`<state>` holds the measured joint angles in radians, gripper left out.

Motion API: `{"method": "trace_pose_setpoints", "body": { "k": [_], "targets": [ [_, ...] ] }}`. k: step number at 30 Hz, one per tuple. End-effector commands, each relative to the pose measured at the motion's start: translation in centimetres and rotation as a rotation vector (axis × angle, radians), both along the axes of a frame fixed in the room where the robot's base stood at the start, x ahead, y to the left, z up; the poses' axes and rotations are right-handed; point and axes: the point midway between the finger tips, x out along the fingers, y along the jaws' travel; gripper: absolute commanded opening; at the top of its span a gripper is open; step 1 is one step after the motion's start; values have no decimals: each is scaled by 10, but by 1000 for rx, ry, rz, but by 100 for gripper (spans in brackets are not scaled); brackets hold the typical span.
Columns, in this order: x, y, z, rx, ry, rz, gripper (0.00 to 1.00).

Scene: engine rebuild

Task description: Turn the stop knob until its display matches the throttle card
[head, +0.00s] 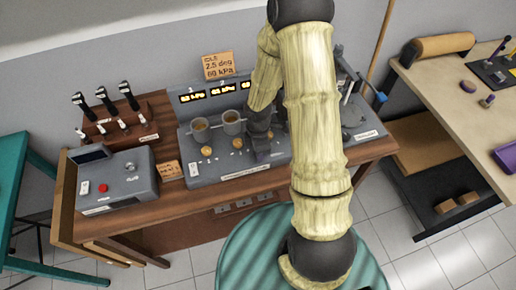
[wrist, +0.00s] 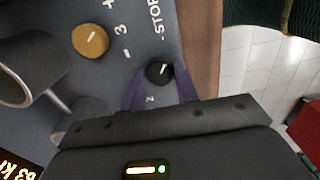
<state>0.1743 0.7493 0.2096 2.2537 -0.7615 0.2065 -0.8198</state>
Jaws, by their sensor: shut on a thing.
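The stop knob (wrist: 158,73) is small and black with a white pointer line, beside the lettering "STOP" in the wrist view. My gripper (wrist: 160,88) has its two dark purple fingers on either side of the knob, shut on it. In the head view my gripper (head: 262,152) is low over the front of the grey panel and hides the knob. The throttle card (head: 218,65) is tan, stands behind the panel and reads "IDLE 2.5 deg 69 kPa". Amber displays (head: 208,92) show kPa figures too small to read surely. My arm covers the display's right part.
Brass knobs (head: 207,151) and metal cups (head: 200,130) stand on the panel, with one brass knob (wrist: 90,40) near my gripper. A grey box with a red button (head: 103,188) and a rack of black handles (head: 104,100) are to the left.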

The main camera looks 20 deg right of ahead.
Motion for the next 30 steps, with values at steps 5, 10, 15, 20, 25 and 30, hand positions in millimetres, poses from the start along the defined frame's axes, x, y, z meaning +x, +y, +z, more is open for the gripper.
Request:
{"method": "trace_pose_setpoints", "body": {
  "k": [5, 10, 15, 20, 25, 30],
  "targets": [
    [2, -1, 1, -1, -4, 0, 8],
    [2, -1, 1, -1, -5, -1, 36],
    [1, -1, 1, -1, -3, -1, 52],
    [1, 0, 1, -1, -2, -1, 52],
    [1, -1, 8, 0, -4, -2, 52],
    [2, -1, 31, 0, -6, -4, 52]
  ]
}}
